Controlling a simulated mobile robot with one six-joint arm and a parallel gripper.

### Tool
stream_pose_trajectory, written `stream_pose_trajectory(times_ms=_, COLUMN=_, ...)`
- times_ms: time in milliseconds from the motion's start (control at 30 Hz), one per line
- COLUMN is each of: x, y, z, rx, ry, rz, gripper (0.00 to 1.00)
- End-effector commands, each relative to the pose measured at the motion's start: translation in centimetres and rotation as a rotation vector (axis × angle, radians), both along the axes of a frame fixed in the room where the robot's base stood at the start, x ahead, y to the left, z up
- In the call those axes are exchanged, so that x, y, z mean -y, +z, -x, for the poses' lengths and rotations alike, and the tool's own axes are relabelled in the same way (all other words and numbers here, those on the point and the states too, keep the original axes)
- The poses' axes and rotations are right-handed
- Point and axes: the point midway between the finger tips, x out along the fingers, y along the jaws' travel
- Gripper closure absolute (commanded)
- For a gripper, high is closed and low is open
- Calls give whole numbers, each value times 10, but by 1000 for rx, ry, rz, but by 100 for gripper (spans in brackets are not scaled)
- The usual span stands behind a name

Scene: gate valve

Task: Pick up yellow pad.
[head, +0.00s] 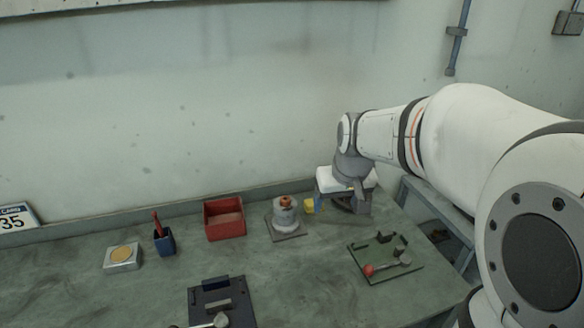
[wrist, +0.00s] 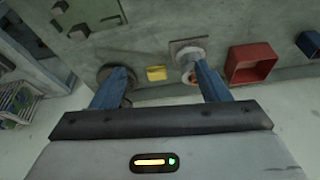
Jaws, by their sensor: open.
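The yellow pad (head: 309,206) is a small block on the green-grey bench, just right of a grey valve-like piece (head: 286,214). In the wrist view the yellow pad (wrist: 156,73) shows between my two blue fingers in the picture, touching neither. My gripper (head: 340,203) is at the right of the pad in the head view, low over the bench. In the wrist view my gripper (wrist: 158,84) is open and empty, its fingers wide apart. The head view partly hides the fingertips, and their height above the bench is hard to tell.
A dark round piece (wrist: 118,76) is behind the left finger. A red bin (head: 225,218), a blue holder with a red item (head: 164,240) and a silver box (head: 123,257) stand leftward. A green board (head: 385,262) and a dark fixture (head: 222,302) lie nearer.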

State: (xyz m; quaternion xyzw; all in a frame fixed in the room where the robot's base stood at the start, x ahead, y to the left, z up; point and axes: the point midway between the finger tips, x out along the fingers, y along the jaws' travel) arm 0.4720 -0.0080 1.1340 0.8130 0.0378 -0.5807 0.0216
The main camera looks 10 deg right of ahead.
Motion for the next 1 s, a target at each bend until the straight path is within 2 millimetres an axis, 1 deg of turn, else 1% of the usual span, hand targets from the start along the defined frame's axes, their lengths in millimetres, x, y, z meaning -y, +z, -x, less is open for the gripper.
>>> stream_pose_trajectory(times_ms=33, x=0, y=-12, z=-22, rx=-2, ry=7, rz=-2, gripper=31)
stream_pose_trajectory(times_ms=100, x=0, y=-23, z=-51, rx=6, ry=19, rz=-3, gripper=31)
stream_pose_trajectory(times_ms=167, x=0, y=-35, z=-75, rx=12, ry=28, rz=-3, gripper=31)
stream_pose_trajectory(times_ms=200, x=0, y=-43, z=-91, rx=17, ry=34, rz=-3, gripper=31)
stream_pose_trajectory(times_ms=267, x=0, y=-57, z=-115, rx=24, ry=43, rz=-4, gripper=31)
stream_pose_trajectory(times_ms=300, x=1, y=-67, z=-131, rx=27, ry=48, rz=-4, gripper=31)
stream_pose_trajectory(times_ms=400, x=1, y=-92, z=-164, rx=37, ry=62, rz=-3, gripper=31)
stream_pose_trajectory(times_ms=500, x=2, y=-114, z=-192, rx=47, ry=73, rz=-2, gripper=31)
stream_pose_trajectory(times_ms=600, x=3, y=-131, z=-210, rx=54, ry=79, rz=-2, gripper=31)
stream_pose_trajectory(times_ms=700, x=4, y=-141, z=-221, rx=59, ry=85, rz=0, gripper=31)
stream_pose_trajectory(times_ms=867, x=4, y=-154, z=-229, rx=60, ry=86, rz=0, gripper=31)
stream_pose_trajectory(times_ms=1000, x=3, y=-168, z=-234, rx=60, ry=86, rz=0, gripper=31)
